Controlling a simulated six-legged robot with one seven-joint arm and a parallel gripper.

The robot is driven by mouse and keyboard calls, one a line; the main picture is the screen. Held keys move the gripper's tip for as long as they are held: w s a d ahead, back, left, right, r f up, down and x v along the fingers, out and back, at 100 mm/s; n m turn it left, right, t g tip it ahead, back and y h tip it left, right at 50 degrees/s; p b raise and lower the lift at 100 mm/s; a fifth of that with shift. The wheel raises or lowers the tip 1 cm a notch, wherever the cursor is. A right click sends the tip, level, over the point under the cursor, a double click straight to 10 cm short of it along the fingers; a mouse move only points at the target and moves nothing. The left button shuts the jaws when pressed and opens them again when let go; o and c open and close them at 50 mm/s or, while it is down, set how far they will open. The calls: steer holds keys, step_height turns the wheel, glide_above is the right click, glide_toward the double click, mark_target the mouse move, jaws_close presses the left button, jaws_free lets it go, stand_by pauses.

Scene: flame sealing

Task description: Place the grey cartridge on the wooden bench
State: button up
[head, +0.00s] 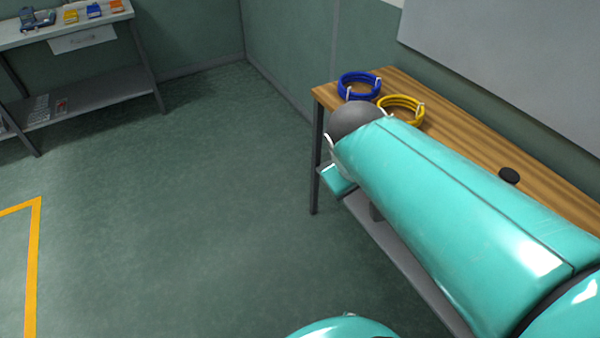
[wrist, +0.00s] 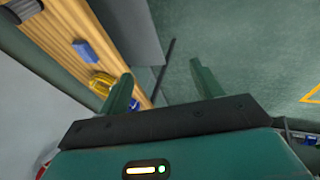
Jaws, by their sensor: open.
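The wooden bench (head: 455,150) runs along the wall at the right of the head view. Its top (wrist: 62,40) slants across the upper left of the wrist view. A grey ribbed cylinder (wrist: 22,10) lies at the bench top in the corner of the wrist view, cut by the frame; I cannot tell whether it is the grey cartridge. My gripper (wrist: 165,85) is open, with floor and the bench's end beyond its fingers and nothing seen between them. The head view does not show the fingers; my arm covers the bench's middle.
A grey shelf table (head: 70,40) with small boxes stands at the far left. The floor between is clear.

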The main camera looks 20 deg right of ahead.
steer(key=s+a+r+m+t+y, duration=0.1)
steer(key=s+a+r+t+y, duration=0.1)
steer(key=a, duration=0.8)
steer(key=shift+s+r+m+y, duration=0.2)
steer(key=shift+s+m+y, duration=0.15)
steer(key=shift+y, duration=0.45)
steer(key=c, duration=0.6)
steer(key=shift+d, duration=0.15)
steer(key=shift+c, duration=0.2)
steer(key=shift+d, duration=0.1)
